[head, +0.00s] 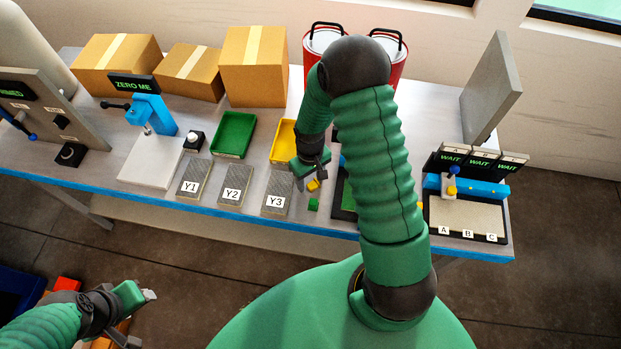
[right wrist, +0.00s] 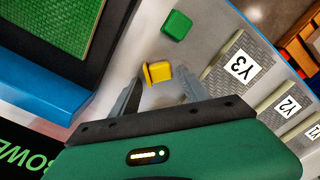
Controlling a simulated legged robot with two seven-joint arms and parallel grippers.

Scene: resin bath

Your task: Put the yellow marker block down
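The yellow marker block (head: 313,184) shows just below my right gripper (head: 311,172) in the head view. In the right wrist view the yellow block (right wrist: 159,73) lies between the tips of my right gripper (right wrist: 162,80). The fingers are spread, with a clear gap to the right finger; whether the left finger touches the block I cannot tell. The block appears to be at the table top, near a green block (head: 313,204), which also shows in the right wrist view (right wrist: 177,25). My left gripper (head: 142,316) is open and empty, away from the table at lower left.
Plates Y1 (head: 194,178), Y2 (head: 235,185) and Y3 (head: 278,192) lie left of the blocks. A green tray (head: 234,135) and a yellow tray (head: 283,141) stand behind. A green mat in a dark frame (right wrist: 55,32) is close beside the right gripper.

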